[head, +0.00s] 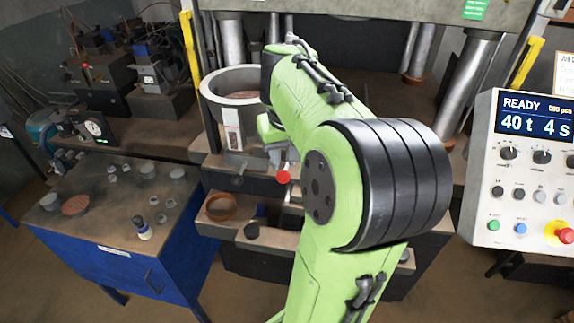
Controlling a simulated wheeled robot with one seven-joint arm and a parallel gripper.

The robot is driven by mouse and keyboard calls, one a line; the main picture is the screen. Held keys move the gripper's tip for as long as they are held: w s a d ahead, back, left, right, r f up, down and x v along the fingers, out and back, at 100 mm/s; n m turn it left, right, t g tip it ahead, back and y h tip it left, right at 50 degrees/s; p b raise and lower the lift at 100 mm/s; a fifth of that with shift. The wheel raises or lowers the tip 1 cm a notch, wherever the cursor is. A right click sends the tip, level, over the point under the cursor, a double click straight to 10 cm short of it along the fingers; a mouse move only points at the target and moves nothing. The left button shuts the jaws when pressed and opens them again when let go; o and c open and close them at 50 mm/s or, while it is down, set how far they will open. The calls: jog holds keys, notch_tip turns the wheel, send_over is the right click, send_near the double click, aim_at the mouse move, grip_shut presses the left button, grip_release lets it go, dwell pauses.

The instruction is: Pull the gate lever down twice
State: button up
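A red ball knob (283,177), which looks like the end of the gate lever, shows below the hopper, just left of my arm's big black joint. The lever's rod is mostly hidden. The round grey hopper (212,92) holds brown material and stands on the press bed. My gripper (279,154) is partly seen as a small grey shape just above the red knob, below my green wrist. Its fingers are too small and covered to tell open from shut, and I cannot tell whether it touches the knob.
A copper-coloured ring (221,207) lies on the lower shelf beside a black knob (252,231). A blue bench (125,255) with small cups and a bottle (142,228) stands left. A control panel (525,190) reading READY is at right. Steel press columns (470,85) flank the bed.

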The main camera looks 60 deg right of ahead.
notch_tip(320, 180, down, 11)
jog(key=b, duration=0.9)
jog(key=shift+r+b, duration=0.15)
jog(key=shift+b, duration=0.2)
dwell(0.4)
jog(key=shift+s+r, duration=0.1)
notch_tip(320, 180, up, 11)
jog(key=p, duration=0.9)
jog(key=shift+p, duration=0.4)
jog(key=shift+f, duration=0.2)
jog(key=shift+f, duration=0.1)
notch_tip(320, 180, down, 11)
jog(key=b, duration=1)
